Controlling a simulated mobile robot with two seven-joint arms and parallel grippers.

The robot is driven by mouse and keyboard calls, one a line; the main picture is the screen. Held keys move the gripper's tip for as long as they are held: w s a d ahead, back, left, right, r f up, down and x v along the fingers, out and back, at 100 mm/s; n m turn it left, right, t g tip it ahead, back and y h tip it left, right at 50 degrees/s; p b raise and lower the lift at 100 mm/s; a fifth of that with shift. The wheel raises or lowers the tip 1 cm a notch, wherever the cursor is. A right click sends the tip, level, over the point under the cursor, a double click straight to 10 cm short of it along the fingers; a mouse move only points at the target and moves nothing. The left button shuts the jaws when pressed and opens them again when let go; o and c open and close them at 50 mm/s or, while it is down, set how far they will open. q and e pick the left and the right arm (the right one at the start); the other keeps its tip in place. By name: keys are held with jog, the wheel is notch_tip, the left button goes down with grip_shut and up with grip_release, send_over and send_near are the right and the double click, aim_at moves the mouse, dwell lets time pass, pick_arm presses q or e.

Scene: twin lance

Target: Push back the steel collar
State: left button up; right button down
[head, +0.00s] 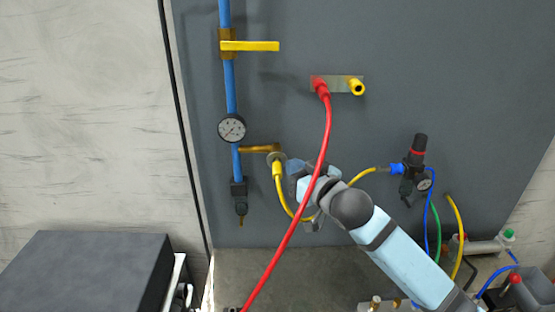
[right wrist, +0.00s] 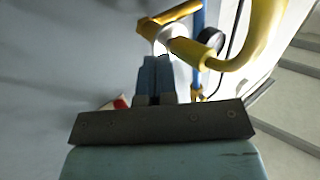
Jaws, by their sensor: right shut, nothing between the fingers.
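The steel collar (head: 276,158) is a pale ring at the end of a brass side branch (head: 256,149) on the wall. A yellow hose plug (head: 277,169) hangs below it. In the right wrist view the collar (right wrist: 161,42) shows between the brass branch and the yellow plug (right wrist: 190,52). My right gripper (head: 291,167) is shut and empty, its blue fingertips just right of the collar and plug. In the right wrist view the closed fingertips (right wrist: 156,60) point at the collar; I cannot tell whether they touch it. My left gripper is not in view.
A red hose (head: 300,210) hangs from a wall plate (head: 336,84) and crosses in front of my right wrist. A blue pipe (head: 230,90) carries a gauge (head: 232,128) and a yellow lever (head: 250,46). A regulator (head: 417,165) is to the right.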

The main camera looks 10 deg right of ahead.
jog(key=s, duration=0.2)
jog(key=shift+s+a+p, duration=0.3)
jog(key=shift+s, duration=0.1)
jog(key=shift+f, duration=0.1)
